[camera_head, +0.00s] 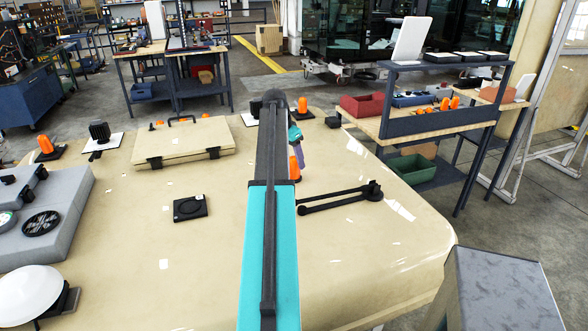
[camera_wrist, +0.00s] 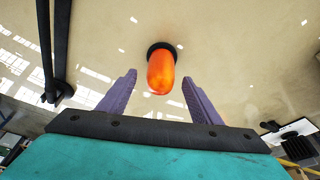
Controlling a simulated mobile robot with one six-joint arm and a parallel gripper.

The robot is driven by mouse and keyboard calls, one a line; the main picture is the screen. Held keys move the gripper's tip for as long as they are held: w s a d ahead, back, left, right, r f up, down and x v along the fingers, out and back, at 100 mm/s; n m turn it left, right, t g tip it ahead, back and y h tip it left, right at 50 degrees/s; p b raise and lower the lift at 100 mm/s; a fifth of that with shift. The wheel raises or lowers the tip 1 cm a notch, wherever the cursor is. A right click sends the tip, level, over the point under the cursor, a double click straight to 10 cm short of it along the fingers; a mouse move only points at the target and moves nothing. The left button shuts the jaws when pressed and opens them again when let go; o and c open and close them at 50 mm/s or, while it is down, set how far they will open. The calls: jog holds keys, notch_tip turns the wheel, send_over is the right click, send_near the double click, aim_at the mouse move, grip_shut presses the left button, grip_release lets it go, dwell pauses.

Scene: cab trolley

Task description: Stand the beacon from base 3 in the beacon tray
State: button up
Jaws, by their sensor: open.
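An orange beacon (camera_wrist: 161,74) with a black collar shows in the wrist view, near the tips of my gripper's two purple fingers and between them in the picture. My gripper (camera_wrist: 160,79) is open, with a gap on both sides of the beacon. In the head view this beacon (camera_head: 295,168) is partly hidden by my arm, and my gripper (camera_head: 296,152) is just above it over the beige cab roof. On the trolley at right, a long dark tray (camera_head: 440,121) holds several orange beacons (camera_head: 444,104). I cannot read any base number.
An empty black square base (camera_head: 190,207) lies on the roof (camera_head: 130,240). Another orange beacon (camera_head: 46,144) stands at far left. A black wiper-like arm (camera_head: 340,197) lies right of my arm. A beige hatch (camera_head: 183,143) is behind. Red bins (camera_head: 362,106) stand on the trolley.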

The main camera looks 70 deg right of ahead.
jog(key=shift+p+x, duration=0.35)
jog(key=shift+x, duration=1.05)
jog(key=c, duration=1.4)
jog(key=shift+o, duration=0.2)
jog(key=shift+r, duration=0.15)
jog(key=shift+r+b, duration=1.4)
jog(key=shift+r, duration=3.5)
